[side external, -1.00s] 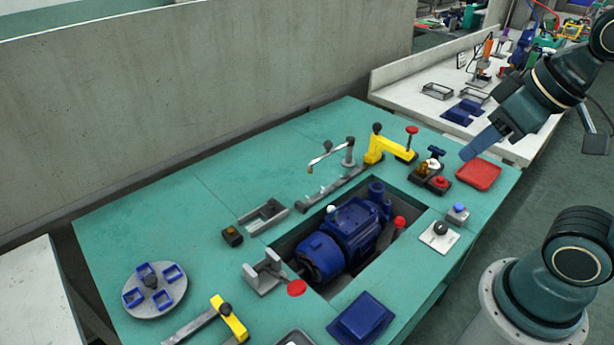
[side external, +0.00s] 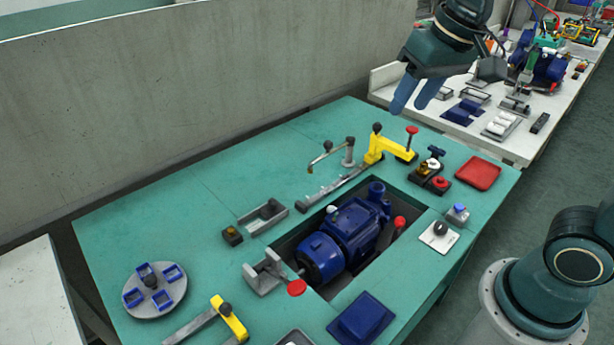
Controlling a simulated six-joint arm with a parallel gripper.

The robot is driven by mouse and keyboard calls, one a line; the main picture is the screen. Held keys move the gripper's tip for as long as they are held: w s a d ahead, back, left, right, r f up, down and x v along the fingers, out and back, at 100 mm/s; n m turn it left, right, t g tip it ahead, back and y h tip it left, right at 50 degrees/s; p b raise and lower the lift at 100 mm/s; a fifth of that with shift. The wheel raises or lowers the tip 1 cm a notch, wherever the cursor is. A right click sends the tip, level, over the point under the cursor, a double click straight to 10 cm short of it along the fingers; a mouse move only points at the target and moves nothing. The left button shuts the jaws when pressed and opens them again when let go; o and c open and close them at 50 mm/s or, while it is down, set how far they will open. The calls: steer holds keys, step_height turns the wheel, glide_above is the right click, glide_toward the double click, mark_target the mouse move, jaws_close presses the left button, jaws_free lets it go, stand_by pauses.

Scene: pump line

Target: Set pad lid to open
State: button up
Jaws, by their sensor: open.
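A blue pump (side external: 345,238) sits in a recess mid-bench. A red tray (side external: 478,173), a control box with red button (side external: 432,178), a grey bracket (side external: 264,272) and a round carousel (side external: 153,308) stand around it. The bench's left middle is clear.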

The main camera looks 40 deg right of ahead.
steer(key=w+a+f+m+g, duration=0.1)
steer(key=w+a+m, duration=0.1)
steer(key=w, duration=0.6)
steer(key=m+g, duration=0.3)
steer(key=m, duration=0.1)
glide_above(272, 200)
step_height(272, 200, down, 17)
steer(key=shift+r, duration=0.2)
steer(key=shift+f, duration=0.15)
step_height(272, 200, down, 14)
steer(key=shift+r, duration=0.25)
jaws_close()
